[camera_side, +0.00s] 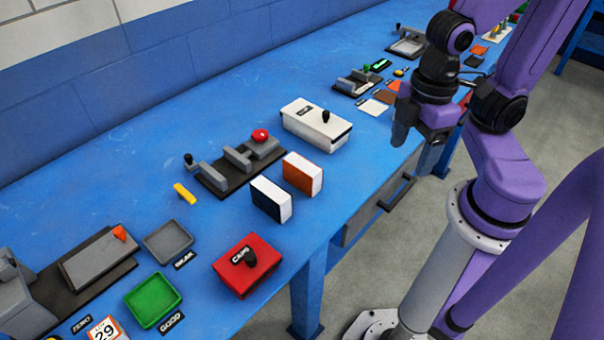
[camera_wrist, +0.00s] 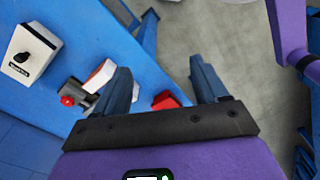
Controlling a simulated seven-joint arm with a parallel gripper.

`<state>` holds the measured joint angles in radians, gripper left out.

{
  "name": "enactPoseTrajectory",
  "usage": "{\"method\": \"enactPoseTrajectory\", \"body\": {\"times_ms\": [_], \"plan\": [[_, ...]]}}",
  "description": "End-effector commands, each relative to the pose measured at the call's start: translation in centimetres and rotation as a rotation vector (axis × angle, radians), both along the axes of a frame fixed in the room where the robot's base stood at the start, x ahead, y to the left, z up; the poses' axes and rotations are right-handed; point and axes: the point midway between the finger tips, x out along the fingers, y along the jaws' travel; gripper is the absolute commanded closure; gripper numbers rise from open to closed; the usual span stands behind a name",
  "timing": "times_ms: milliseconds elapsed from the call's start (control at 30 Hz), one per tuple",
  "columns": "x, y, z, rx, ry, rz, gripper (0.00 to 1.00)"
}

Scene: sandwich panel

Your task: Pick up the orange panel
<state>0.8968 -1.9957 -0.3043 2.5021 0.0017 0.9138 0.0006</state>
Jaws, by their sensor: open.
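The orange panel (camera_side: 302,175) is a small block with a brownish-orange face and white sides. It stands on the blue table near the front edge, beside a similar black and white panel (camera_side: 271,199). In the wrist view an orange and white block (camera_wrist: 99,77) shows just left of the left finger, which partly covers it. My gripper (camera_side: 416,152) is open and empty, to the right of the panel and off the table's front edge, with its fingers pointing down. In the wrist view the gap between the fingers (camera_wrist: 160,75) shows table edge and floor.
A white box with a black knob (camera_side: 315,127) stands behind the panel. A dark fixture with grey blocks and a red knob (camera_side: 238,162) lies to its left. A red box (camera_side: 247,268) and a green tray (camera_side: 153,300) are further left. Blue table shows clear right of the panel.

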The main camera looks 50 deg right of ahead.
Motion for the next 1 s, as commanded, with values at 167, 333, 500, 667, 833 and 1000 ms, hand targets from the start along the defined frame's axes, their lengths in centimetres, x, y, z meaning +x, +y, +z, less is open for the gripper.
{"method": "enactPoseTrajectory", "body": {"times_ms": [167,333,500,667,833,1000], "plan": [[1.4,0.6,0.0,-0.001,0.002,-0.059,0.28],[4.9,1.6,0.0,-0.007,0.005,-0.214,0.28],[9.1,2.5,-0.2,-0.010,0.009,-0.389,0.28],[13.0,2.8,-0.6,-0.012,0.014,-0.551,0.28],[17.0,2.6,-1.1,-0.015,0.017,-0.724,0.28],[20.8,1.9,-1.8,-0.018,0.023,-0.895,0.28]]}}
